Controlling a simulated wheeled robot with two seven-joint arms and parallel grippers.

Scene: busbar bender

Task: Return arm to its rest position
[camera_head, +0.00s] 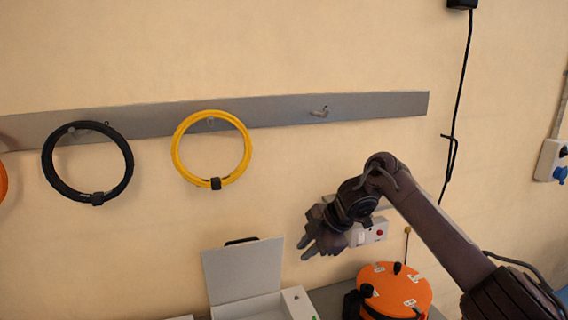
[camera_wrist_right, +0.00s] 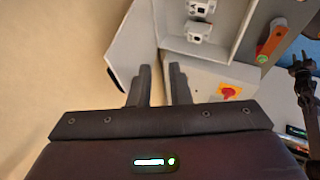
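My right arm comes in from the right in the head view, bent at the elbow. Its gripper (camera_head: 308,248) hangs in front of the wall, above and left of the orange round device, and points left and down. In the right wrist view the two dark fingers of the right gripper (camera_wrist_right: 161,85) stand apart with nothing between them. Beyond the fingers is an open grey box (camera_wrist_right: 150,30); it also shows in the head view with its lid up (camera_head: 243,271). My left gripper is not in the head view.
A grey rail (camera_head: 270,112) on the wall holds a black ring (camera_head: 47,175) and a yellow ring (camera_head: 176,150); its right hook (camera_head: 319,112) is bare. An orange round device (camera_head: 398,292) stands below the right arm. A black cable (camera_head: 459,90) and a socket box (camera_head: 550,160) are at right.

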